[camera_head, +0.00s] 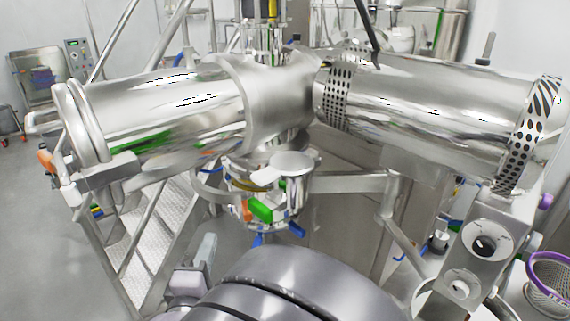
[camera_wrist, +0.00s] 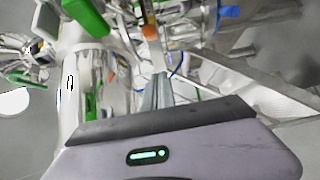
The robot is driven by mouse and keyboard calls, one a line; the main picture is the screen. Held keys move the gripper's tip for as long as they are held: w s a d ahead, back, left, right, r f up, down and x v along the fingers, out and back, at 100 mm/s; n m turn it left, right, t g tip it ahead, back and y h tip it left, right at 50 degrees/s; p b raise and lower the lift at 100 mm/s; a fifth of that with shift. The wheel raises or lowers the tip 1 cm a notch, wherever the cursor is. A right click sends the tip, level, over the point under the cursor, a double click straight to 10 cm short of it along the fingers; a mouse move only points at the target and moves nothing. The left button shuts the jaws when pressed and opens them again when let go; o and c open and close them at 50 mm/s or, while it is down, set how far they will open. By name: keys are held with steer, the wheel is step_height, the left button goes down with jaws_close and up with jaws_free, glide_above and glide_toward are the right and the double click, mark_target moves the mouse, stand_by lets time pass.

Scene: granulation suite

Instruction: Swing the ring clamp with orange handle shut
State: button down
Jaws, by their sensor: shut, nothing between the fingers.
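Two orange parts show in the head view. One orange handle (camera_head: 46,161) sits at the left end of the big steel cylinder, beside its ring-shaped rim (camera_head: 80,122). A smaller orange part (camera_head: 248,211) is on the fittings below the middle, partly hidden by a green handle. I cannot tell which belongs to the ring clamp, or how far it stands open. In the wrist view an orange piece (camera_wrist: 150,33) shows beyond my fingertips. My gripper (camera_wrist: 158,80) is shut and empty, apart from the orange piece. In the head view my gripper (camera_head: 207,244) is low, left of the fittings.
A green handle (camera_head: 261,208) and a blue handle (camera_head: 297,230) stick out from the fittings. A steel cylinder with perforated bands (camera_head: 425,108) extends right. Metal stairs (camera_head: 172,235) stand behind my gripper. Open floor lies left.

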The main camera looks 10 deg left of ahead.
steer(key=w+d+b, duration=0.1)
steer(key=w+d, duration=0.2)
steer(key=w, duration=0.3)
steer(key=shift+w+d+r, duration=0.2)
steer(key=shift+w+d, duration=0.05)
steer(key=shift+w, duration=0.1)
